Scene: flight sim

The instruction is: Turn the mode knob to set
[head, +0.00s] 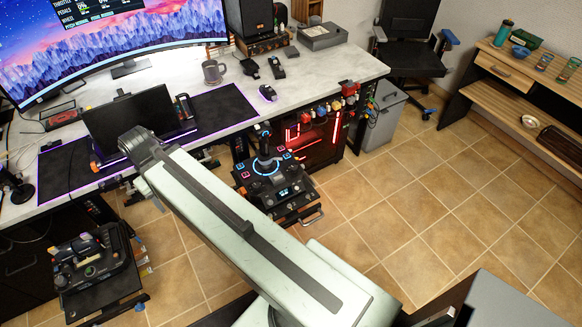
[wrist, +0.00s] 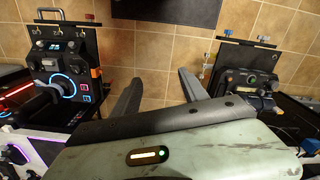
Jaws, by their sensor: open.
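I cannot pick out the mode knob or read its setting in either view. A black control panel with a joystick, blue-lit rings and a small screen (head: 284,192) stands below the desk's front edge in the head view. It shows at the left of the wrist view (wrist: 62,48). A second black control unit with levers (head: 92,262) stands at the lower left of the head view, and at the right of the wrist view (wrist: 245,80). My gripper (wrist: 160,75) is open and empty, between the two units in the wrist view. My arm hides its fingers in the head view.
The desk (head: 328,66) carries a curved monitor (head: 110,40), a laptop-like screen (head: 130,118) and a mug (head: 213,72). A red-lit computer case (head: 312,138) stands beneath it. A grey bin (head: 385,115) is beside the desk. Tiled floor at the right (head: 440,200) is clear.

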